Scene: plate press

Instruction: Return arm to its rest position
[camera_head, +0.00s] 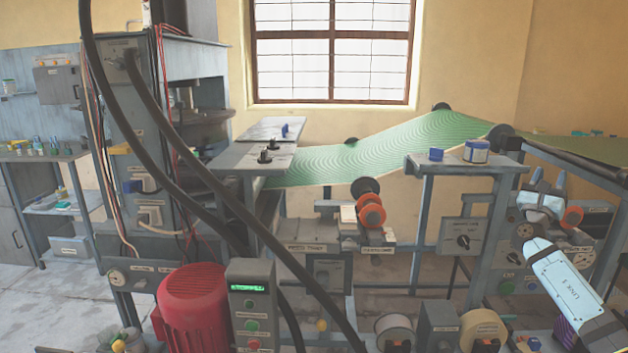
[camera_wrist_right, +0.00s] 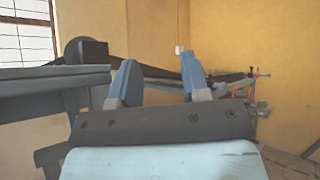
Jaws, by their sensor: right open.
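My right gripper (camera_head: 549,178) is at the right of the head view, its pale blue arm link coming in from the lower right corner. Its two blue fingers point up and stand apart with nothing between them. The right wrist view shows the same open, empty gripper (camera_wrist_right: 159,78) in front of the yellow wall, with a grey frame behind it. In the head view the fingers overlap the right-hand machine frame; I cannot tell how near they are to it. My left gripper is in neither view.
A green patterned sheet (camera_head: 375,150) runs across the machine. A red motor (camera_head: 193,308) stands at the lower left. Thick black hoses (camera_head: 205,170) cross the left side.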

